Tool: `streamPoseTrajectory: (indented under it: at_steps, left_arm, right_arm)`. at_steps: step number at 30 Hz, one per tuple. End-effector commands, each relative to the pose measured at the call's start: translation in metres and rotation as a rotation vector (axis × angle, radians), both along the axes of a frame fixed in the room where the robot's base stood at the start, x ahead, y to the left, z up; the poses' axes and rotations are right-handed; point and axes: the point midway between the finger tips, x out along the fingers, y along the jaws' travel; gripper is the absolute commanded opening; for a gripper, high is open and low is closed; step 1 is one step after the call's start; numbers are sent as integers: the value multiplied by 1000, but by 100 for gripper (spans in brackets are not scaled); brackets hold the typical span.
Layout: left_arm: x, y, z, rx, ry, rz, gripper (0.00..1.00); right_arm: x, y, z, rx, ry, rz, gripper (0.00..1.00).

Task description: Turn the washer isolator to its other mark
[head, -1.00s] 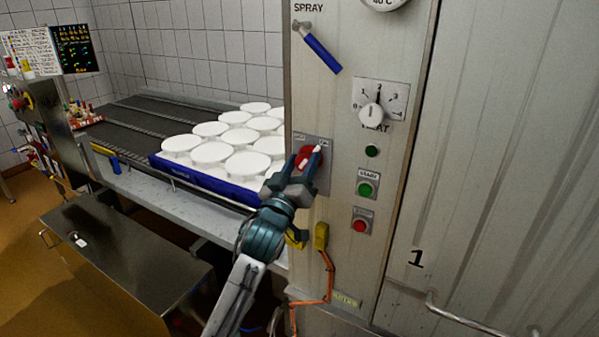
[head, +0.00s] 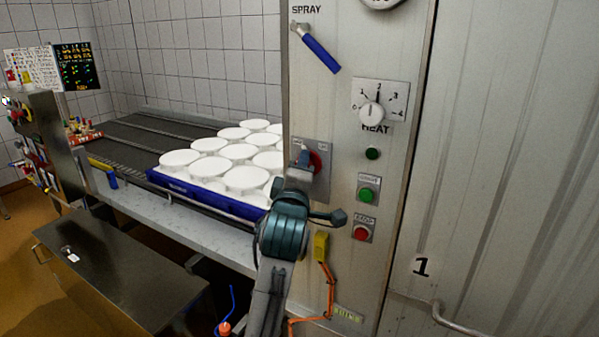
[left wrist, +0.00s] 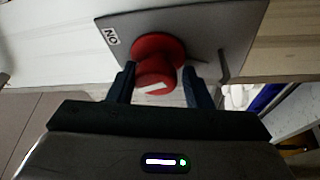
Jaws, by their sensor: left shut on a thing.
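The washer isolator is a red rotary knob (head: 315,161) on a grey plate (head: 324,178) low on the left of the washer's front panel. In the left wrist view the red knob (left wrist: 158,50) shows a white bar on its grip, and its plate (left wrist: 222,38) carries an "ON" label (left wrist: 111,36). My left gripper (left wrist: 160,84) has one finger on each side of the knob's grip and is shut on it. In the head view my left gripper (head: 303,158) partly hides the knob and plate. The other mark is not readable. My right gripper is not in view.
A heat dial (head: 372,112), a green button (head: 366,194) and a red button (head: 361,233) sit right of the isolator. A blue spray handle (head: 320,53) is above. A blue tray (head: 200,196) of white moulds stands left. A yellow part (head: 321,246) with an orange cable hangs below.

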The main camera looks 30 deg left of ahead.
Motion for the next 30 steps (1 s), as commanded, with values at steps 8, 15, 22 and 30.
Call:
streamPoseTrajectory:
  at_steps: [8, 15, 22, 30]
  left_arm:
    - [-1, 0, 13, -221, -18, -1, 22]
    - [-1, 1, 12, -349, -13, -1, 22]
    - [-1, 1, 12, -411, -11, 0, 22]
    - [-2, 1, 12, -426, -11, -1, 22]
  right_arm:
    - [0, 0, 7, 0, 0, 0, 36]
    - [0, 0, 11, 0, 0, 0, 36]
    - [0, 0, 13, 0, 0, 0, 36]
    - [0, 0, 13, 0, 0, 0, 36]
